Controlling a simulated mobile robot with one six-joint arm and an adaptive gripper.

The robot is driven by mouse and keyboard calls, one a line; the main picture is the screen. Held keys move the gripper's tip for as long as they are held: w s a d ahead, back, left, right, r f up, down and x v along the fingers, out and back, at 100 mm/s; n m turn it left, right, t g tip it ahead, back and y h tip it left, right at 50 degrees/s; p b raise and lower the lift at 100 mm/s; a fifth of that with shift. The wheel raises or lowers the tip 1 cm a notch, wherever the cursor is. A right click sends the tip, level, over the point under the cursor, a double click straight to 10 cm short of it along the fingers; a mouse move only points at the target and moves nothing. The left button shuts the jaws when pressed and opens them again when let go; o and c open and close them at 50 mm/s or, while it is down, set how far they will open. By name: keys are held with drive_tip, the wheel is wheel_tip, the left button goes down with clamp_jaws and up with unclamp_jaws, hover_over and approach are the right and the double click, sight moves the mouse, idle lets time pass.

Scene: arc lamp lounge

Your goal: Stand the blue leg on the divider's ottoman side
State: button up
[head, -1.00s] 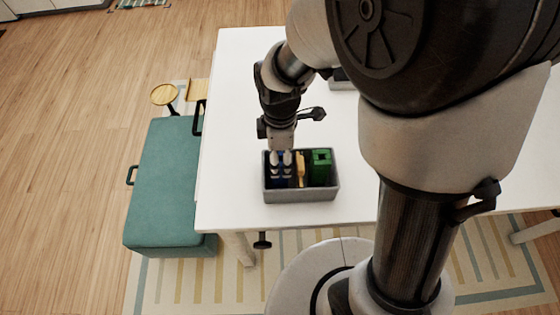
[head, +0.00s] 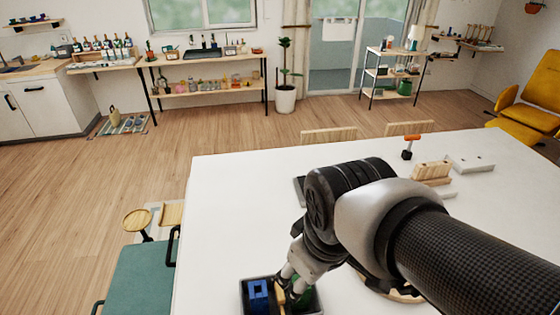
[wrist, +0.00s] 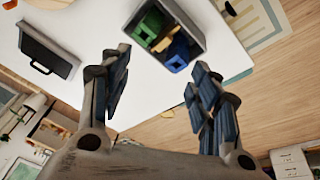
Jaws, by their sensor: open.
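A grey bin (head: 243,301) stands on the white table at the bottom of the head view. The blue leg (head: 258,291) is in the bin's left end, on the side towards the teal ottoman (head: 130,282). A yellow wooden piece (head: 281,300) lies between it and the green piece (head: 303,299); I cannot tell whether it is the divider. My gripper (head: 291,280) is above the bin, right of the blue leg. In the wrist view its fingers (wrist: 158,64) are apart with nothing held, and the blue leg (wrist: 177,62) is beyond them in the bin.
Wooden blocks (head: 432,172) and an orange-topped tool (head: 411,143) stand on the table's far right. A dark tray with a handle (wrist: 45,52) shows in the wrist view. The table's left middle (head: 235,215) is clear.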

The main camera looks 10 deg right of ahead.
drive_tip(key=s+d+r+m+t, duration=0.1)
drive_tip(key=s+d+r+m, duration=0.1)
drive_tip(key=s+m, duration=0.3)
drive_tip(key=shift+d+m, duration=0.25)
drive_tip(key=shift+m, duration=0.15)
